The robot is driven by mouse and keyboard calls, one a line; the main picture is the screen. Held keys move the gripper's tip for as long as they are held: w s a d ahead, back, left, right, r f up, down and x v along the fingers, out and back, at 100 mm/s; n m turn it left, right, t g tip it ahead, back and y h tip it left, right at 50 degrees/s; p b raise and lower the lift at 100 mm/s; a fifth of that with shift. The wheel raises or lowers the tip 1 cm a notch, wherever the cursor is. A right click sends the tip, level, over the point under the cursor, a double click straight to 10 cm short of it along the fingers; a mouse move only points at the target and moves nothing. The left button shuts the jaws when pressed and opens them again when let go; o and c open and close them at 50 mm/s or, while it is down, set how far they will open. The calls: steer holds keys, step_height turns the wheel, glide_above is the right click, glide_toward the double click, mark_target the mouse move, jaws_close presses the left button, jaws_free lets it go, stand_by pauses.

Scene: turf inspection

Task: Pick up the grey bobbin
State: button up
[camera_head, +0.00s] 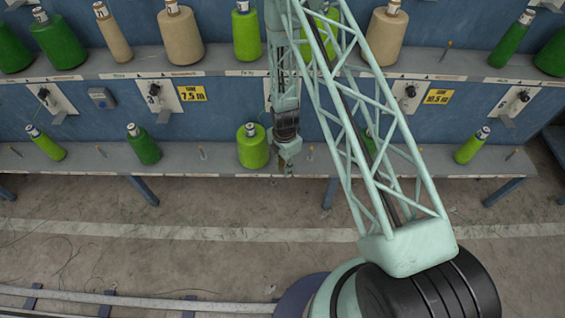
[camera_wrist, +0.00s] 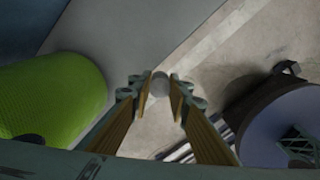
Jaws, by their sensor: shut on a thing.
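My gripper (camera_wrist: 160,88) shows in the wrist view with its two fingers closed on a small round grey bobbin (camera_wrist: 160,85) between the tips. In the head view my gripper (camera_head: 288,168) hangs at the front of the lower shelf (camera_head: 220,167), just right of a large light green bobbin. The grey bobbin cannot be made out in the head view. Behind it, the wrist view shows the grey shelf edge and the concrete floor.
The large light green bobbin (camera_head: 253,148) stands close to the left of my gripper; it also fills the left of the wrist view (camera_wrist: 55,95). Other green bobbins (camera_head: 143,146) and bare pegs (camera_head: 202,153) line the lower shelf. More bobbins (camera_head: 180,38) stand on the upper shelf.

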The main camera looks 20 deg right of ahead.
steer(key=s+r+p, duration=0.1)
steer(key=s, duration=1)
steer(key=shift+s+a, duration=0.3)
steer(key=shift+a, duration=0.15)
steer(key=shift+w+r, duration=0.1)
steer(key=w+r+m, duration=0.4)
steer(key=r+m, duration=0.3)
steer(key=r, duration=0.3)
steer(key=w+d+r+m, duration=0.1)
steer(key=w+r+m, duration=0.4)
steer(key=r, duration=0.6)
steer(key=w+r+m, duration=0.5)
steer(key=r+m, duration=0.5)
steer(key=shift+w+d+r, duration=0.15)
steer(key=shift+w+r, duration=0.1)
steer(key=shift+r, duration=0.1)
steer(key=shift+w+d, duration=0.1)
steer(key=shift+d, duration=0.05)
